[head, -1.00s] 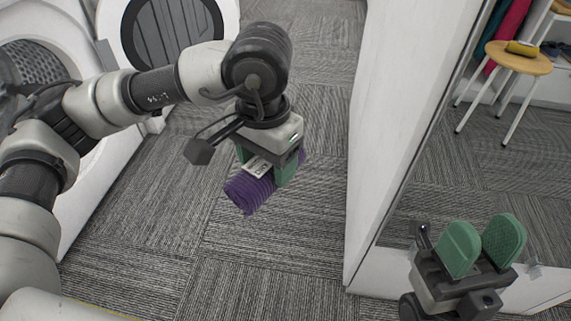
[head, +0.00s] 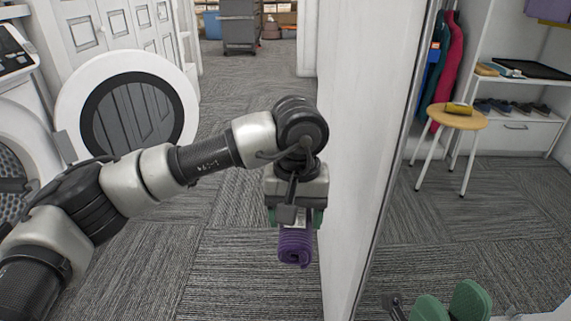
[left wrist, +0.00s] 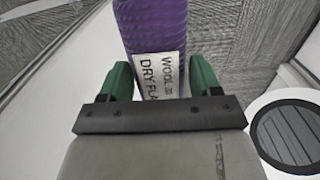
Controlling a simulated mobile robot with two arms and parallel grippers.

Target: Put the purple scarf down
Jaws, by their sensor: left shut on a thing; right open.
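The rolled purple scarf (head: 295,246) hangs in my left gripper (head: 296,217), above the carpet and just left of the white partition. In the left wrist view the scarf (left wrist: 156,28) sits between the green fingers of the left gripper (left wrist: 160,82), which are shut on it. A white label (left wrist: 160,74) with black print, partly cut off by the gripper, lies on the scarf. My right gripper (head: 452,302) is at the bottom right, its green fingers apart and empty; its lower part is out of frame.
A white partition (head: 352,150) stands close to the right of my left gripper. A round stool (head: 450,118) with a yellow item stands beyond it, near shelves (head: 520,100). A washer with its round door (head: 130,112) open is at left. Carpet (head: 240,120) is clear ahead.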

